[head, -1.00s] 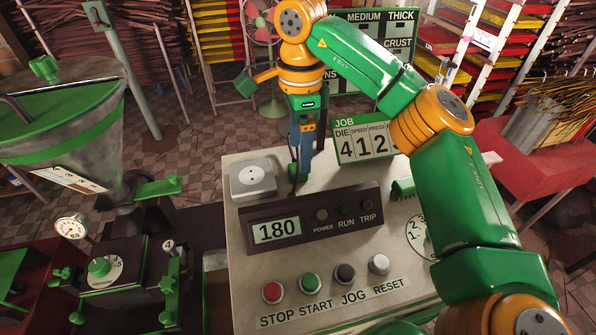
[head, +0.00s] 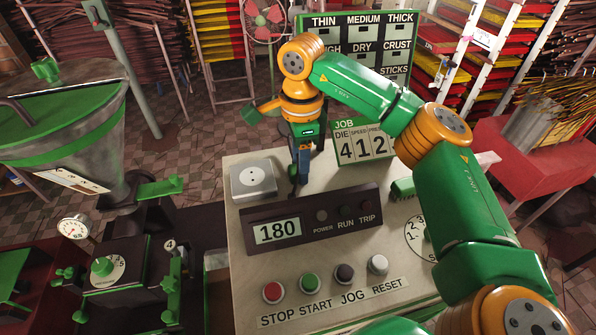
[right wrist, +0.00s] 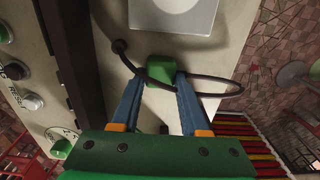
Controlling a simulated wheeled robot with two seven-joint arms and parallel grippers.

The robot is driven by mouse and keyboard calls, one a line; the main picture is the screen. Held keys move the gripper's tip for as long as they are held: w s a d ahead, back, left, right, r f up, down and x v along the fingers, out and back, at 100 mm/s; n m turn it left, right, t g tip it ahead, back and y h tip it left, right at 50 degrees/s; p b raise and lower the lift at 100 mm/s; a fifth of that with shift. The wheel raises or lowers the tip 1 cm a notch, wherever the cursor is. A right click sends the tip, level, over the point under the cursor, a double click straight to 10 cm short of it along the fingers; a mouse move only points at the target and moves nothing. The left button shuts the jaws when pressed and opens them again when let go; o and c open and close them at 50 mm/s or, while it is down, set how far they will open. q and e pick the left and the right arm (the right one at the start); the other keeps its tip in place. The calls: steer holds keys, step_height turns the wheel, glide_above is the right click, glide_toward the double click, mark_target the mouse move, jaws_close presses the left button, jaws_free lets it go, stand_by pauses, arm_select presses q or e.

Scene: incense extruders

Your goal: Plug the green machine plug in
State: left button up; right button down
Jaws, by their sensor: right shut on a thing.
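The green plug (right wrist: 160,72) is held between the blue fingers of my right gripper (right wrist: 161,80) in the right wrist view. A dark cord (right wrist: 222,93) loops from beside it. In the head view my right gripper (head: 300,176) points down over the back of the machine's top, right of the grey socket box (head: 253,178). The plug is apart from that box. The socket face shows a round disc with small holes. The box also shows at the top of the right wrist view (right wrist: 145,18). The fingers mostly hide the plug in the head view. My left gripper is not in view.
The dark display panel (head: 311,218) reading 180 stands just in front of my right gripper. The JOB sign (head: 362,142) stands behind it to the right. Several buttons (head: 310,283) line the front. The hopper machine (head: 75,140) is at left.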

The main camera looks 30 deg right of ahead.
steer(key=shift+w+r, duration=0.1)
steer(key=shift+r, duration=0.4)
steer(key=r, duration=0.3)
steer(key=shift+s+b, duration=0.3)
steer(key=shift+s, duration=0.05)
steer(key=s+r+p, duration=0.1)
steer(key=s+r, duration=0.8)
steer(key=s, duration=0.4)
steer(key=shift+s, duration=0.25)
steer(key=shift+w, duration=0.1)
